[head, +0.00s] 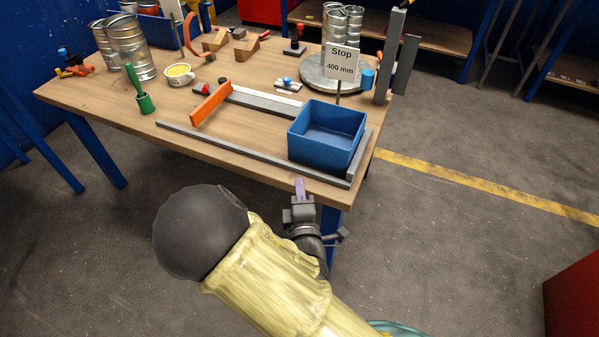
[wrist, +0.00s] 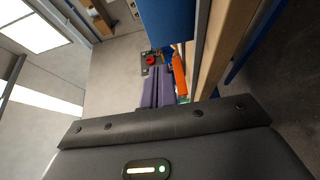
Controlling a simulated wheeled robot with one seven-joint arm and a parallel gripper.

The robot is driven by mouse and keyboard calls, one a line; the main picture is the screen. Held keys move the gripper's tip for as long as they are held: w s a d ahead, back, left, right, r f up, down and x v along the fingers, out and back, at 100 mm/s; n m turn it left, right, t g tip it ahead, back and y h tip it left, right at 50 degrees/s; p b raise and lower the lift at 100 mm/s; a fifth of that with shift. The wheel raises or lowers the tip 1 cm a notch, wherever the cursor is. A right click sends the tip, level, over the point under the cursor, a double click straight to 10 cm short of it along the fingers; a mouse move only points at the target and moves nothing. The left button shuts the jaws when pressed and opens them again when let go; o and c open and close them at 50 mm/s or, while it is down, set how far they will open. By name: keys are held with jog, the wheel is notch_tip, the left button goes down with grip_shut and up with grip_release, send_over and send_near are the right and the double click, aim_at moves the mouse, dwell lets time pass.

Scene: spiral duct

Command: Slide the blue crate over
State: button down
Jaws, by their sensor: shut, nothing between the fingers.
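The blue crate (head: 316,152) is an open, empty box near the right front corner of the wooden table. It sits behind a grey rail (head: 230,147) that runs along the front edge, with a short grey piece at its right end. My gripper (head: 300,185) is at the table's front edge, just in front of and below the crate, with a visible gap between them. Its purple fingers (wrist: 160,90) are shut and hold nothing. In the wrist view a blue wall (wrist: 168,22), seemingly the crate's, fills the top middle.
An orange bar (head: 211,104) with a grey ruler-like strip (head: 265,101) lies left of the crate. A "Stop 400 mm" sign (head: 341,62) stands behind it.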

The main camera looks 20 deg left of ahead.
jog(key=shift+s+d, duration=0.25)
jog(key=shift+s, duration=0.25)
jog(key=w+d+f+m+g+h, duration=0.2)
jog(key=w+d+m+g+h, duration=0.15)
jog(key=d+m, duration=0.45)
jog(key=w+d+f+m+g+h, duration=0.1)
jog(key=w+d+m+g+h, duration=0.25)
jog(key=d+m, duration=0.4)
jog(key=s+d+r+m+g, duration=0.2)
jog(key=s+d, duration=0.1)
jog(key=d, duration=0.3)
jog(key=s+d+r+m+g+h, duration=0.1)
jog(key=s+d+r+m+g, duration=0.1)
jog(key=d, duration=0.4)
jog(key=s+d+r+m+g, duration=0.2)
jog(key=s+d+m, duration=0.2)
jog(key=s+d, duration=0.1)
jog(key=shift+s+d+r, duration=0.3)
jog(key=shift+d, duration=0.35)
